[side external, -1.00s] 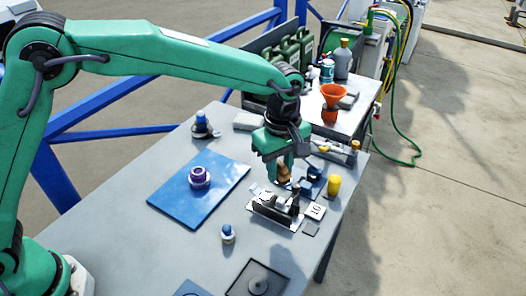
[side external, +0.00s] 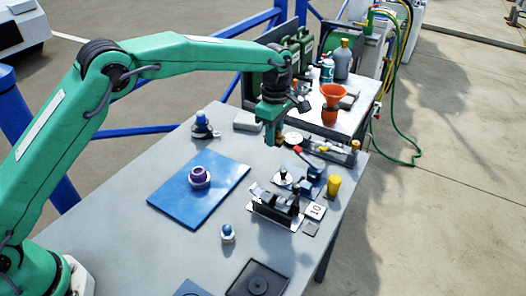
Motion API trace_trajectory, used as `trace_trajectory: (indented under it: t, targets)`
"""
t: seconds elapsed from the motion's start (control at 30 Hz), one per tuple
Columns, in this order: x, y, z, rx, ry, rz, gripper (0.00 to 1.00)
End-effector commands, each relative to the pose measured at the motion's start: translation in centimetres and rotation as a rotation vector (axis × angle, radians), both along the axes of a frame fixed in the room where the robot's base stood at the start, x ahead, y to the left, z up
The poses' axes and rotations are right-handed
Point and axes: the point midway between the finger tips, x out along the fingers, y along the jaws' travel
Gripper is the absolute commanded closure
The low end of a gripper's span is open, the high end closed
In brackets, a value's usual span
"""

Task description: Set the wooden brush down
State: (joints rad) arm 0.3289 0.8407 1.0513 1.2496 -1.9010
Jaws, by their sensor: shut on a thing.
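My gripper (side external: 273,135) is at the far part of the grey table, left of the small black-and-silver fixtures. It points down and is shut on the wooden brush (side external: 280,141). Only a small brown part of the brush shows at the jaws; the rest is hidden by the green fingers. The brush appears to be held above the table (side external: 205,255), though the exact gap cannot be told.
A blue mat (side external: 178,208) carries a purple-topped round piece (side external: 199,177). A grey block (side external: 247,121) lies behind. An orange funnel (side external: 334,94) stands on the far table.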

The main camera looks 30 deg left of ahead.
Motion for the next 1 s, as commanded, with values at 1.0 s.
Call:
trace_trajectory:
  t: [1.0]
  targets:
    - [7.3,8.5,-6.8,0.000,0.000,-0.001,0.96]
